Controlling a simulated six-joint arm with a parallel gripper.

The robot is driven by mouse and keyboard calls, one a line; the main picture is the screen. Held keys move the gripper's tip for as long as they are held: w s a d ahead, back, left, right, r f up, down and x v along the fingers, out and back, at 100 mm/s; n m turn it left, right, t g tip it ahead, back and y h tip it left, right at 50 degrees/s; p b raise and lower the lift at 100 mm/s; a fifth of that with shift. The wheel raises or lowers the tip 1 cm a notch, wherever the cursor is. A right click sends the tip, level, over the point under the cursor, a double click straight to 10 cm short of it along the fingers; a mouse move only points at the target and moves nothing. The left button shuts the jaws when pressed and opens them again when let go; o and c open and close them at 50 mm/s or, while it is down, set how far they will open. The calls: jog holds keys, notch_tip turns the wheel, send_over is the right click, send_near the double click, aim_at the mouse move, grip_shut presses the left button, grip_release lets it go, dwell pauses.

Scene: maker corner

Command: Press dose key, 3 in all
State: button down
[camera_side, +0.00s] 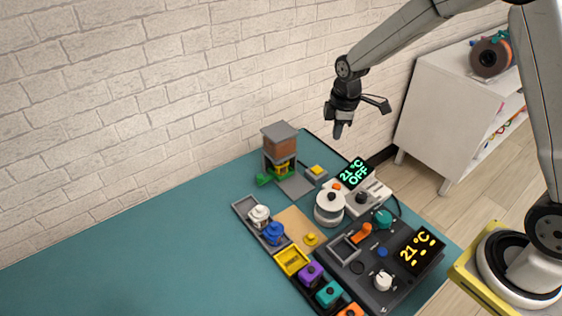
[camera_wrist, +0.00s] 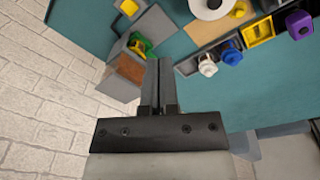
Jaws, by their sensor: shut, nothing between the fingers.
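A yellow key (camera_side: 316,169) sits on a small grey box beside the dispenser and looks like the dose key; it also shows at the top of the wrist view (camera_wrist: 129,7). The dispenser (camera_side: 281,147) is a grey-capped tower with a brown hopper and a green and yellow part low down; the wrist view shows it left of the fingers (camera_wrist: 131,69). My gripper (camera_side: 338,131) is shut and empty, pointing down, high above the table and apart from the key. Its closed fingers show in the wrist view (camera_wrist: 160,62).
A dark control panel (camera_side: 383,281) stands in front. A grey tray (camera_side: 243,206) holds white and blue pots. The table's left is clear.

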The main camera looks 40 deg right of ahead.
aim_at(317, 170)
jog(key=w+d+f+n+g, duration=0.1)
jog(key=w+d+f+n, duration=0.1)
jog(key=w+f+n, duration=0.3)
jog(key=shift+w+d+n, duration=0.4)
jog(key=shift+w+n, duration=0.6)
jog(key=shift+w, duration=0.55)
notch_tip(317, 170, down, 14)
dwell(0.3)
